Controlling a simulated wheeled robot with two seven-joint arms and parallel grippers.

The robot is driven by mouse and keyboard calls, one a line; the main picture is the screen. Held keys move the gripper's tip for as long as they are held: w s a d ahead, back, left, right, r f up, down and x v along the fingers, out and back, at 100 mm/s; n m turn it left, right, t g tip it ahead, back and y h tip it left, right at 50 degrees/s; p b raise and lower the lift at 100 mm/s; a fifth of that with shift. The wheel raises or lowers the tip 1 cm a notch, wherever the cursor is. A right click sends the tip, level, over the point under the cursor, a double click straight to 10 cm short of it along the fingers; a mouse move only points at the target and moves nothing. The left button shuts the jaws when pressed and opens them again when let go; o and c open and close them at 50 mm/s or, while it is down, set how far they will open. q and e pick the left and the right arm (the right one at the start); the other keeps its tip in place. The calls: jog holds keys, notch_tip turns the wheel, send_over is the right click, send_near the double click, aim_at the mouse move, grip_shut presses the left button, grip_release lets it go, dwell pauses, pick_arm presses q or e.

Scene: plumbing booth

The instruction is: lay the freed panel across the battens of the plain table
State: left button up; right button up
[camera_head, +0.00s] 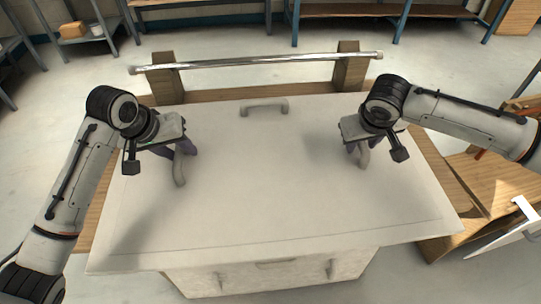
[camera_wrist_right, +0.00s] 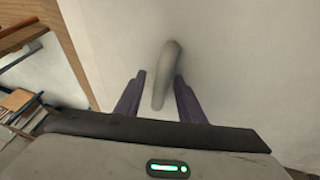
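The panel (camera_head: 270,205) is a large, flat off-white sheet with several handles, lying over a wood-topped table (camera_head: 215,97). My left gripper (camera_head: 187,147) is at the panel's left handle (camera_head: 180,172); whether its fingers are closed on it is hidden. My right gripper (camera_head: 358,150) is at the right handle (camera_head: 364,156). In the right wrist view, the handle (camera_wrist_right: 166,75) stands between the purple fingers (camera_wrist_right: 158,95), with a visible gap on the left finger's side, so this gripper looks open around it. Any battens are not visible.
A shiny pipe (camera_head: 260,63) rests on two wooden blocks (camera_head: 348,68) behind the panel. A third handle (camera_head: 264,106) is near the panel's rear edge. A white box front (camera_head: 270,275) shows below the front edge. Wooden boxes (camera_head: 485,185) stand at right; shelving lines the back.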

jog(key=shift+a, duration=0.1)
jog(key=shift+r, duration=0.2)
pick_arm(q)
jog(key=v, duration=1.2)
pick_arm(e)
jog(key=v, duration=1.1)
jog(key=shift+s+r, duration=0.2)
jog(key=shift+r, duration=0.05)
